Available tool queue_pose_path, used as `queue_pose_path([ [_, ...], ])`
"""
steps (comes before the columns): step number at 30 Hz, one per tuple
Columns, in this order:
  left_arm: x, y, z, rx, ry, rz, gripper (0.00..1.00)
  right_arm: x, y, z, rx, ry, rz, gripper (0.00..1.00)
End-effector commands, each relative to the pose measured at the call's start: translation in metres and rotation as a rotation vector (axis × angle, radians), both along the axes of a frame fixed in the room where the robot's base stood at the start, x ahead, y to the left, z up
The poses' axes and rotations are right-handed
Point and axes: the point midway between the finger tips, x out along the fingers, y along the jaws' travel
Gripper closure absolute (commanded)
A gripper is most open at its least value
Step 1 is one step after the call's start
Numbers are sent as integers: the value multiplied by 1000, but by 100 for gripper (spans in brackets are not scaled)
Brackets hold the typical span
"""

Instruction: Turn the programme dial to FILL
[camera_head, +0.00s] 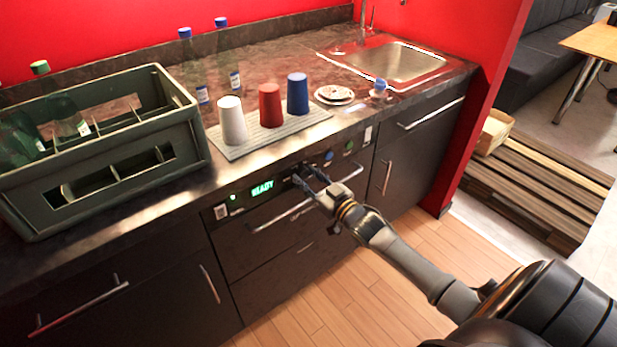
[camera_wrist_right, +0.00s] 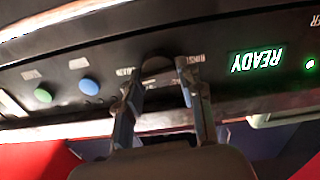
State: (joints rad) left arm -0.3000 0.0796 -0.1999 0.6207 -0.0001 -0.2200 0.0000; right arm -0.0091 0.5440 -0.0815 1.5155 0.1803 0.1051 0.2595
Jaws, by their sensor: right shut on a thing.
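The front panel of the built-in machine (camera_head: 240,208) carries a green lit display (camera_head: 262,188) reading READY; the display also shows upside down in the right wrist view (camera_wrist_right: 257,60). The dark programme dial (camera_wrist_right: 158,60) is between the fingers of my right gripper (camera_wrist_right: 157,78), which is shut on it. In the head view my right gripper (camera_head: 304,178) reaches the panel and hides most of the dial. Small white labels surround the dial; one seems to read RINSE, and the dial's pointer cannot be made out. My left gripper is not in view.
A blue button (camera_head: 328,155) and a green button (camera_head: 349,145) sit right of the dial. A bar handle (camera_head: 285,215) runs below the panel. Above, the counter holds a green crate (camera_head: 100,165), a mat (camera_head: 232,152) with three cups, bottles and a sink (camera_head: 395,62).

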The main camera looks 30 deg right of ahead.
Motion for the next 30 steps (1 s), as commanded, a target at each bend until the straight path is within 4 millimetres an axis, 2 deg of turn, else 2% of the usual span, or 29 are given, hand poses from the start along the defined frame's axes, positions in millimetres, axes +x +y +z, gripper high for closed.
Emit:
queue_pose_path([
  [12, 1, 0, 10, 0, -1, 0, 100, 0, 1, 1, -357, -28, -1, 94],
  [21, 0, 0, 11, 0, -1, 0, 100, 0, 3, -1, -631, -51, 0, 94],
  [30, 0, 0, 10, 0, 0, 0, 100, 0, 3, -1, -831, -66, -1, 94],
])
